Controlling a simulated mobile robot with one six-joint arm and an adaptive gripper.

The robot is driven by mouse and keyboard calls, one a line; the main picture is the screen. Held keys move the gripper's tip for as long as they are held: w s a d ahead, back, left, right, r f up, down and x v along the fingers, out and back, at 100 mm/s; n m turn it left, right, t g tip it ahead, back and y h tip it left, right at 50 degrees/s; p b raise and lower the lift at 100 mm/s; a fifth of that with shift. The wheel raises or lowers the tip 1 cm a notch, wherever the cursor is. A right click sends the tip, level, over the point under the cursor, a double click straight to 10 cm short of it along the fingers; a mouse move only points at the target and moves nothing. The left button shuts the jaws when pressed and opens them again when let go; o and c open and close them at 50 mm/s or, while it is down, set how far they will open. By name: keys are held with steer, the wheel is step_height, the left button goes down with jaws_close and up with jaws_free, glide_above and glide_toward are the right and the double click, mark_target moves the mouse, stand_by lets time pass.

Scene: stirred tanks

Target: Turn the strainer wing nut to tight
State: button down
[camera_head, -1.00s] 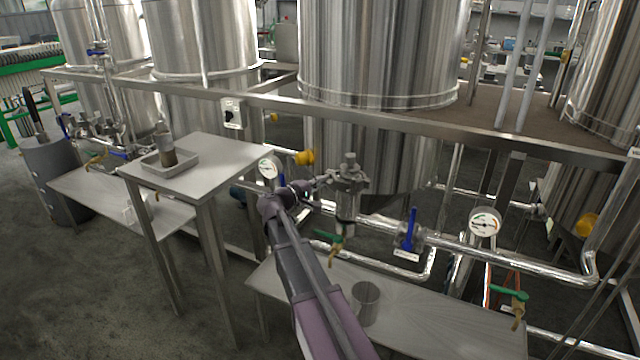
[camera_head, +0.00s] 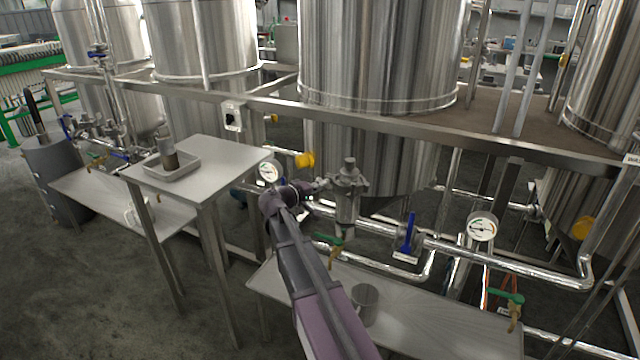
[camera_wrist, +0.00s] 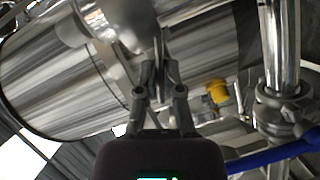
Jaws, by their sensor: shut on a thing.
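The strainer (camera_head: 347,200) is an upright steel body with a clamped top, set in the pipe line at the middle of the head view. My gripper (camera_head: 318,186) reaches it from the left, at the height of the clamp. In the wrist view my gripper (camera_wrist: 158,78) has its two fingers close together on a thin upright metal piece, the wing nut (camera_wrist: 157,50). The wing nut is mostly hidden by the fingers, and its angle is hard to read. In the head view it is too small to make out beside the gripper.
A blue-handled valve (camera_head: 409,234) and a pressure gauge (camera_head: 482,227) sit right of the strainer. A green-handled valve (camera_head: 329,239) is below it. A metal cup (camera_head: 364,304) stands on the low bench (camera_head: 440,325). A taller table (camera_head: 225,158) stands left of my arm.

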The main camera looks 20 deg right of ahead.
steer(key=m+t+y+p, duration=0.1)
steer(key=m, duration=0.2)
steer(key=m+t+y+p, duration=0.1)
steer(key=m+y+p, duration=0.1)
steer(key=m, duration=0.1)
steer(key=m+t+y+p, duration=0.1)
steer(key=m, duration=0.2)
steer(key=shift+s+d+r+m+y+p, duration=0.2)
steer(key=shift+m+y+p, duration=0.1)
steer(key=shift+y, duration=0.1)
steer(key=shift+t, duration=0.3)
stand_by(0.3)
steer(key=c, duration=0.8)
jaws_free()
